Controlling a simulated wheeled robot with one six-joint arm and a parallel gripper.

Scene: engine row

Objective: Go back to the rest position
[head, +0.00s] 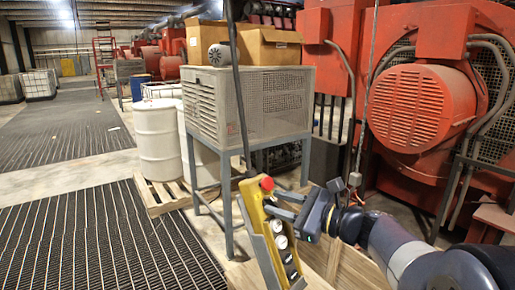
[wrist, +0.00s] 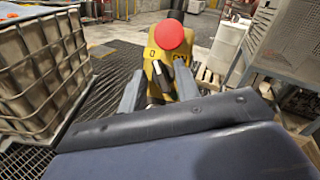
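The yellow control pendant (head: 265,232) hangs from a dark cable, with a red mushroom button (head: 267,183) at its top and pale round buttons down its face. My gripper (head: 280,205) is close to the pendant's upper part, coming from the right. In the wrist view, the red button (wrist: 174,34) and the yellow housing (wrist: 152,57) are straight ahead. The pendant's lower part is hidden there by my wrist.
A grey vented cabinet (head: 205,105) on a blue-grey stand, topped by cardboard boxes (head: 268,46), is behind the pendant. White drums (head: 157,140) stand on a pallet. Red machinery (head: 410,105) fills the right. A caged tank (wrist: 40,70) is at left. The matted aisle (head: 90,240) is clear.

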